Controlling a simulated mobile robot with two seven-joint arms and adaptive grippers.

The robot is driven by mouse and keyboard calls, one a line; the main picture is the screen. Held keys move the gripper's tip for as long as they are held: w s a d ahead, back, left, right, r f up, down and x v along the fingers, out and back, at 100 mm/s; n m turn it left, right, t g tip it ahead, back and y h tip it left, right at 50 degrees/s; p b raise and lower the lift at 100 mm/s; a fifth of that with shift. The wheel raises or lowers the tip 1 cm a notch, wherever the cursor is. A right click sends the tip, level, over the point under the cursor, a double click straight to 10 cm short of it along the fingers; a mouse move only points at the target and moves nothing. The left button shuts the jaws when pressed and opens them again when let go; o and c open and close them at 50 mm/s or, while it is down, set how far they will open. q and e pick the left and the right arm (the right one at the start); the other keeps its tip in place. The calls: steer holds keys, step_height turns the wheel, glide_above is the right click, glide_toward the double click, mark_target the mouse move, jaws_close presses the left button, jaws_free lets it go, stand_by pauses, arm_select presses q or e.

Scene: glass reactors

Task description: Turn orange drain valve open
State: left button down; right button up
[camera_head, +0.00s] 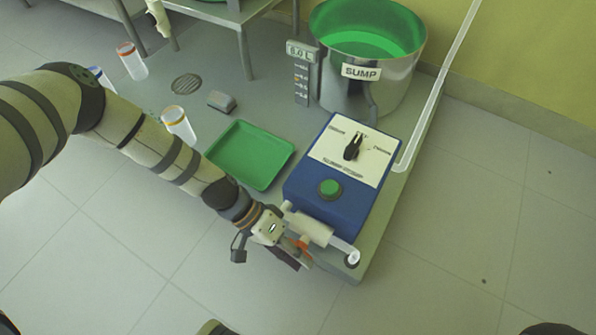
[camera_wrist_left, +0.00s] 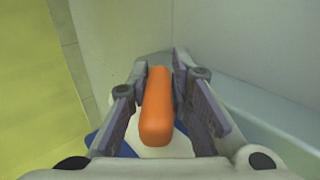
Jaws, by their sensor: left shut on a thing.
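The orange drain valve handle (camera_head: 303,243) is at the front of the blue pump box, beside a white valve body (camera_head: 311,229). A clear outlet pipe (camera_head: 342,248) leads from the body toward the lower right. My left gripper (camera_head: 297,256) is at the handle and partly hides it. In the left wrist view the orange handle (camera_wrist_left: 157,108) stands lengthwise between the two grey fingers of the left gripper (camera_wrist_left: 160,70), which are closed on it. The white valve body is mostly hidden there. My right gripper does not show.
The blue box (camera_head: 310,190) has a black selector knob (camera_head: 353,147) and a green button (camera_head: 329,188). Behind it stands the steel sump vessel (camera_head: 392,88) with green liquid. A green tray (camera_head: 250,153) lies to the left. Floor in front is clear.

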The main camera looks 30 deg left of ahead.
arm_select(q)
steer(key=h, duration=0.5)
steer(key=shift+d+r+h, duration=0.2)
steer(key=shift+d+h, duration=0.05)
steer(key=shift+h, duration=0.05)
steer(key=shift+r+h, duration=0.15)
steer(key=shift+h, duration=0.45)
steer(key=shift+d+r, duration=0.1)
steer(key=c, duration=1.5)
jaws_free()
steer(key=a, duration=0.7)
steer(key=shift+w+a+r, duration=0.15)
steer(key=shift+a+r, duration=0.15)
steer(key=shift+r, duration=0.05)
